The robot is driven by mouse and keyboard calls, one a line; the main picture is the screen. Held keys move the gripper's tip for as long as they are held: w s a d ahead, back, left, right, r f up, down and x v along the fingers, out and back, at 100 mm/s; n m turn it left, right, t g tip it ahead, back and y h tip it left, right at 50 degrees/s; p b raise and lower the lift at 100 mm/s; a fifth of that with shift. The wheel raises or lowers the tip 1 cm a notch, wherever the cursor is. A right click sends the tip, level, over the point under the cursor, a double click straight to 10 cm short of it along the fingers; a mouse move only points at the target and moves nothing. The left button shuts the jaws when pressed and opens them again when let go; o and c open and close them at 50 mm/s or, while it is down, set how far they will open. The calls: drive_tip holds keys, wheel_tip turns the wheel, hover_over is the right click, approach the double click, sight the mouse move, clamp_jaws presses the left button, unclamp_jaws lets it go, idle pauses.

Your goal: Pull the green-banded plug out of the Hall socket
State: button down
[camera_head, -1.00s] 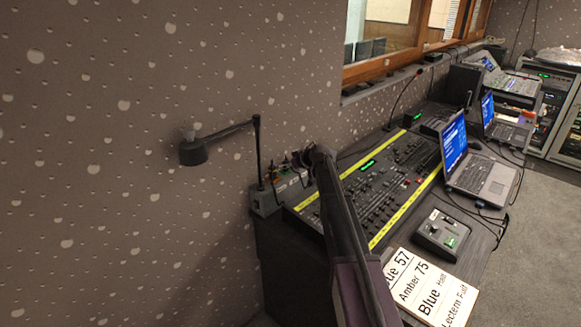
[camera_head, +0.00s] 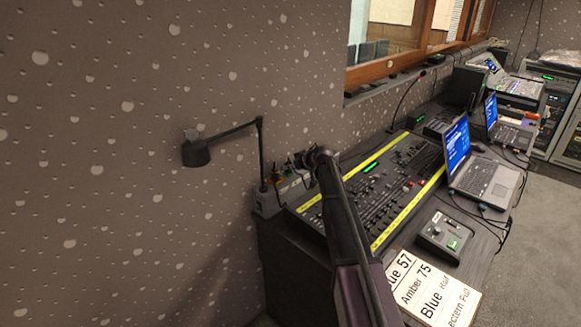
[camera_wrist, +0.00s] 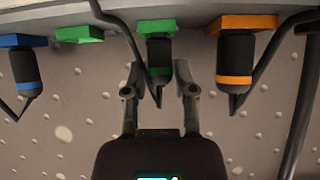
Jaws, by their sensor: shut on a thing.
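In the wrist view, a black plug with a green band (camera_wrist: 159,54) hangs from a green plate at the top middle. My gripper (camera_wrist: 158,80) is below it, its two fingers on either side of the plug's lower end and shut on it. The plug's top meets the green plate; whether it is fully seated cannot be told. The Hall label is not readable here.
An orange-banded plug (camera_wrist: 236,62) is close on the right, a blue-banded plug (camera_wrist: 24,70) on the left. An empty green plate (camera_wrist: 80,34) lies between. Dark cables hang close by. A desk lamp (camera_head: 196,152) stands near the box; the fader desk (camera_head: 385,190) lies to the right.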

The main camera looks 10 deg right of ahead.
drive_tip(key=shift+r, duration=0.15)
drive_tip(key=shift+r+p, duration=2.1)
drive_tip(key=shift+p, duration=0.1)
